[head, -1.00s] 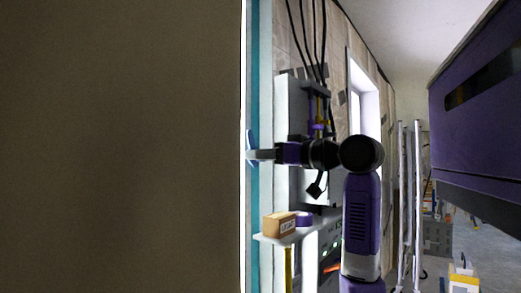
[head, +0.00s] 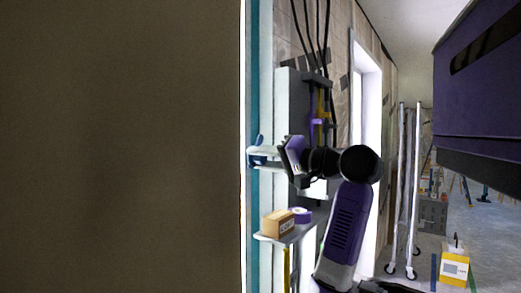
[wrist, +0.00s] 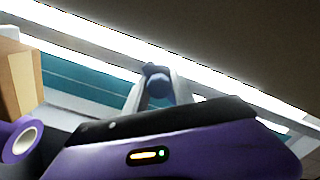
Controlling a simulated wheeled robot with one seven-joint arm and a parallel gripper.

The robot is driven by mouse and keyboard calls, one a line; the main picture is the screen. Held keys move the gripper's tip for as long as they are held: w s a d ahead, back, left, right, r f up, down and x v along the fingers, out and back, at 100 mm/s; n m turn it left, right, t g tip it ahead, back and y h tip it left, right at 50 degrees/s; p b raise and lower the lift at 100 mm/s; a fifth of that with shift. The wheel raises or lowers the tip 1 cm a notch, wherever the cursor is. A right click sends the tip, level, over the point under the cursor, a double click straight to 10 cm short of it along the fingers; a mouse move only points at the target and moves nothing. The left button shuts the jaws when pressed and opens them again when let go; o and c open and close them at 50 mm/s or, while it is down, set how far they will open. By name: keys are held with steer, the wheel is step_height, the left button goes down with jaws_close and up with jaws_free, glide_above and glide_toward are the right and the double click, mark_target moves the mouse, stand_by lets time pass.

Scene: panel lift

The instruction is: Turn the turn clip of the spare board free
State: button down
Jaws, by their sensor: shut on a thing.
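The spare board (head: 120,150) is a large dark brown sheet that fills the left of the head view. It also crosses the top of the wrist view (wrist: 230,40). The blue turn clip (head: 257,141) is beside the board's right edge, by the teal strip. In the wrist view the clip (wrist: 157,85) shows as a rounded blue end between the fingertips. My gripper (head: 256,154) is shut on the clip and rolled to a slant. The fingers hide much of the clip, and I cannot tell whether it still overlaps the board.
A small shelf (head: 268,240) below my gripper holds a cardboard box (head: 277,224) and a roll of purple tape (head: 300,215). A grey cabinet (head: 292,100) with cables is behind the arm. A wheeled rack (head: 402,190) stands to the right.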

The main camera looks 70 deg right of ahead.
steer(key=shift+s+d+r+m+p, duration=0.15)
steer(key=shift+m+p, duration=0.55)
steer(key=shift+m, duration=0.3)
steer(key=shift+s+d+m, duration=0.1)
steer(key=shift+m, duration=0.2)
steer(key=c, duration=1.1)
jaws_free()
steer(key=shift+d, duration=0.1)
steer(key=shift+s+f, duration=0.1)
steer(key=shift+f, duration=0.1)
steer(key=b+v, duration=0.1)
steer(key=v, duration=0.2)
steer(key=b+v, duration=0.1)
steer(key=v, duration=0.3)
steer(key=shift+s+a, duration=0.25)
